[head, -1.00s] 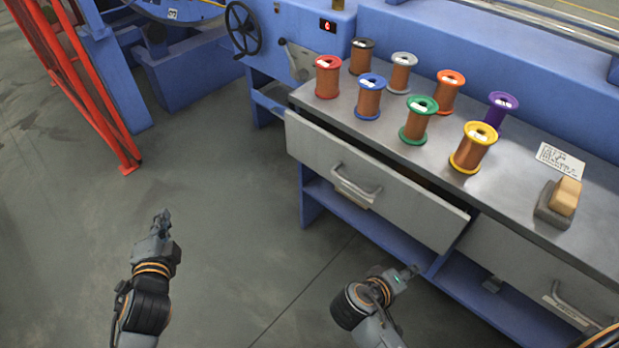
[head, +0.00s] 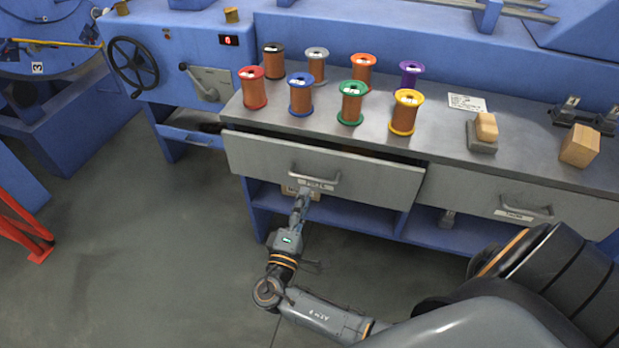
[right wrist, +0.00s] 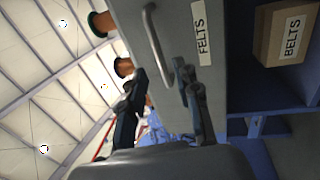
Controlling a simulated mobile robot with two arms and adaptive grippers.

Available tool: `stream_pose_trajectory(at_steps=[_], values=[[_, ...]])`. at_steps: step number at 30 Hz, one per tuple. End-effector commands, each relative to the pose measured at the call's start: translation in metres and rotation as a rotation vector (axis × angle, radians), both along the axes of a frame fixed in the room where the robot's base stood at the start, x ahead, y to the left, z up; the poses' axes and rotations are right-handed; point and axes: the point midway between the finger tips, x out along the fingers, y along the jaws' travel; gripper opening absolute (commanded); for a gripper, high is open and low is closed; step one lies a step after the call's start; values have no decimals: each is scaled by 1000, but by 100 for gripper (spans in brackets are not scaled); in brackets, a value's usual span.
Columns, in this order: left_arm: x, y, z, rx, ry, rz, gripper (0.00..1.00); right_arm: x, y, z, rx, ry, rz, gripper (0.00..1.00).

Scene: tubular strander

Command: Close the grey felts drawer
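The grey felts drawer (head: 262,160) is the left drawer under the bench top. It stands partly open, with a dark gap behind its front's upper edge. Its bar handle (head: 316,178) is on the front, and the FELTS label (right wrist: 201,35) shows in the right wrist view. My right gripper (head: 303,196) is just in front of the drawer, at the handle's left part. In the right wrist view its fingers (right wrist: 163,90) are spread, with the handle (right wrist: 156,42) just ahead, between their lines. Contact cannot be told. My left gripper is out of view.
Several wire spools, such as the yellow one (head: 404,112), stand on the bench top (head: 440,135). A second grey drawer (head: 470,190) is at the right. A BELTS box (right wrist: 285,32) sits on the shelf below. Open floor lies at the left (head: 150,230).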

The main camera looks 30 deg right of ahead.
Motion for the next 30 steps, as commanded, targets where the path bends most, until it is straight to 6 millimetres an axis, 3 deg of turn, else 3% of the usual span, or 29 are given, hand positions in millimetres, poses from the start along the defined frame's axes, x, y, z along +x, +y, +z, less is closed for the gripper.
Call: stream_pose_trajectory(at_steps=[9, 23, 28, 30], values=[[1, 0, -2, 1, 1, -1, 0, 36, -42, 10, -1, 1, 0, 32], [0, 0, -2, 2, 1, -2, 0, 44, -52, 12, 1, 2, 0, 32], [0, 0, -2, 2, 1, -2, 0, 44, -52, 12, 1, 2, 0, 0], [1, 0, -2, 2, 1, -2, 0, 44, -52, 12, 1, 2, 0, 0]])
